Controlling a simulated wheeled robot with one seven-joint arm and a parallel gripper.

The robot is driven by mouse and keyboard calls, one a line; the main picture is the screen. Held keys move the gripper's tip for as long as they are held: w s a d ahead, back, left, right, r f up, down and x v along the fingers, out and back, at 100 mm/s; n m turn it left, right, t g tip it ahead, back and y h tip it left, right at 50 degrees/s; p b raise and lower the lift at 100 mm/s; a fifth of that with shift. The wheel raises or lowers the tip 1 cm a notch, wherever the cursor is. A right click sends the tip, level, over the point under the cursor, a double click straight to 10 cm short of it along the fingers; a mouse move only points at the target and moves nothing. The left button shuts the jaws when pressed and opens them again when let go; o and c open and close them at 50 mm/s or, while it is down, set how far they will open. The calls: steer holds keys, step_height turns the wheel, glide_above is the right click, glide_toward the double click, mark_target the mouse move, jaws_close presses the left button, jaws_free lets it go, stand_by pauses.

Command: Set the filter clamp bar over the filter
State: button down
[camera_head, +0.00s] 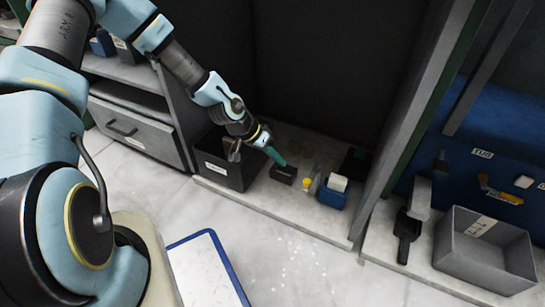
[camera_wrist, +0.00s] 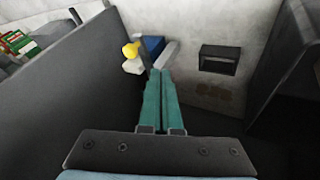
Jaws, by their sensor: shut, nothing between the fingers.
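My gripper (camera_head: 282,163) is shut and empty, its teal fingers pointing down over the low shelf. In the wrist view the two fingers (camera_wrist: 160,74) lie side by side. A small black box (camera_head: 283,174) is just below and beside the fingertips in the head view. The wrist view shows a black block with a slot (camera_wrist: 219,53). A grey upright piece (camera_head: 317,172) stands near a yellow-topped item (camera_head: 307,184); the yellow top (camera_wrist: 131,50) also shows in the wrist view. I cannot tell for certain which piece is the filter or the clamp bar.
A dark open bin (camera_head: 226,173) stands left of my gripper. A blue box with white contents (camera_head: 332,198) is to the right. A grey post (camera_head: 408,120) separates this bay from one with a grey bin (camera_head: 487,262) and a black scoop (camera_head: 405,235). White bits lie on the floor.

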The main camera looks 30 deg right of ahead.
steer(key=s+d+f+b, duration=0.2)
steer(key=s+d+f, duration=0.1)
steer(key=s+f, duration=0.1)
steer(key=shift+s+d+b, duration=0.3)
steer(key=shift+s+r, duration=0.1)
steer(key=shift+s, duration=0.1)
